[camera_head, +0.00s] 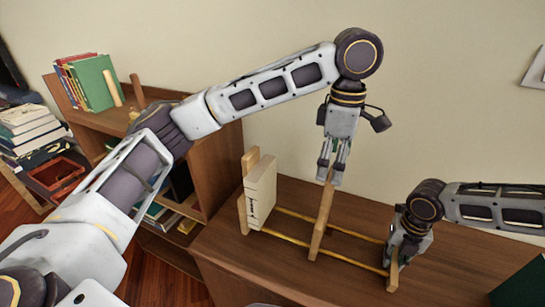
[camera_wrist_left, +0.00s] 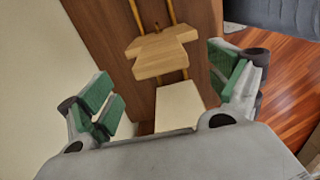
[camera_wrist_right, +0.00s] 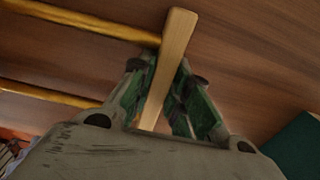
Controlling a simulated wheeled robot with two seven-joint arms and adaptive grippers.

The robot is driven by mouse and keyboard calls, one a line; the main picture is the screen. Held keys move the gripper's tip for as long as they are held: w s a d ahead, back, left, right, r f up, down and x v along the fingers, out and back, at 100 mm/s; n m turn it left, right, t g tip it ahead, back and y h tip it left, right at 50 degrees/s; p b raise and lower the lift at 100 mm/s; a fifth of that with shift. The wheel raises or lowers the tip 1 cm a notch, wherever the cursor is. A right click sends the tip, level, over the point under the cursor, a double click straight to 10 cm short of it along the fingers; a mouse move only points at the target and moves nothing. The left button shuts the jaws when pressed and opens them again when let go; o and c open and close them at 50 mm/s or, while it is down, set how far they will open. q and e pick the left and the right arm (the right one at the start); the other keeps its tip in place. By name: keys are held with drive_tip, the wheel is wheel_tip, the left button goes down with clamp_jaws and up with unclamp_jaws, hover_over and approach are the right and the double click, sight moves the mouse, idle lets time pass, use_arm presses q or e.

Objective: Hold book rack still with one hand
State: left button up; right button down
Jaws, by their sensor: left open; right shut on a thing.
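The wooden book rack (camera_head: 322,225) stands on the brown cabinet top, with upright boards joined by two yellowish rods. A cream book (camera_head: 262,190) stands upright at its left end. My right gripper (camera_head: 394,262) is shut on the rack's right end board; in the right wrist view the board (camera_wrist_right: 165,70) lies between the green finger pads (camera_wrist_right: 160,100). My left gripper (camera_head: 329,172) is open at the top of the middle board; I cannot tell whether it touches. In the left wrist view, wooden boards (camera_wrist_left: 160,52) and a cream block show between its spread fingers (camera_wrist_left: 165,85).
A stack of books (camera_head: 30,130) stands at far left. A dark green object (camera_head: 522,287) lies at the front right.

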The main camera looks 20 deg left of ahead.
use_arm(q)
wheel_tip(320, 180, up, 8)
drive_tip(key=shift+f, duration=0.15)
idle(0.5)
idle(0.9)
use_arm(e)
drive_tip(key=c, duration=1.3)
unclamp_jaws()
drive_tip(key=shift+r, duration=0.15)
drive_tip(key=shift+r, duration=5.85)
drive_tip(key=shift+r, duration=0.1)
use_arm(q)
wheel_tip(320, 180, up, 9)
drive_tip(key=p, duration=0.9)
use_arm(e)
wheel_tip(320, 180, up, 9)
drive_tip(key=shift+f, duration=0.1)
